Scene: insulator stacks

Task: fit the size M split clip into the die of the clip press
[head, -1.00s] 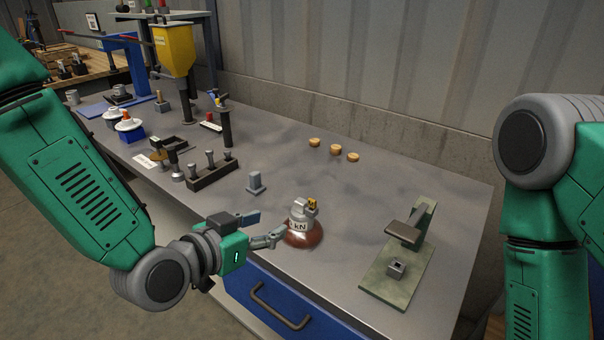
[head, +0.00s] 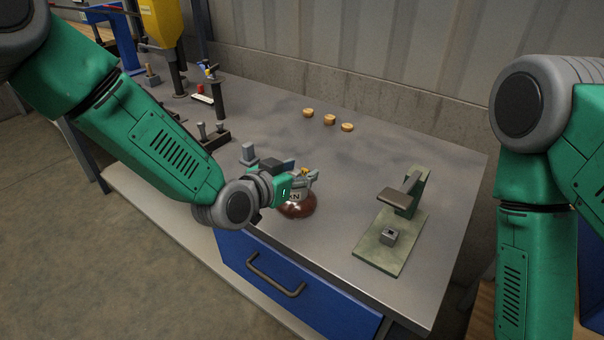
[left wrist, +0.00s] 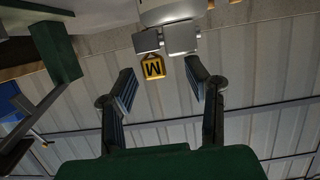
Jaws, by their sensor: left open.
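A yellow tag marked M (left wrist: 153,66), apparently on the size M split clip, shows in the left wrist view beside two grey metal pieces. In the head view its yellow part (head: 313,173) is at the top of a brown insulator with a grey cap (head: 297,207). My left gripper (left wrist: 160,82) is open, a finger on each side of the tag, with gaps visible. In the head view my left gripper (head: 300,170) partly hides the cap. The clip press (head: 408,190) stands to the right on a green plate; its small grey die block (head: 389,236) is empty-looking. My right gripper is out of view.
Three small tan discs (head: 329,119) lie near the wall. A grey post (head: 248,154) and a dark rack (head: 213,137) stand left of the insulator. The bench (head: 330,250) is clear between insulator and press. A blue drawer (head: 290,290) is below its front edge.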

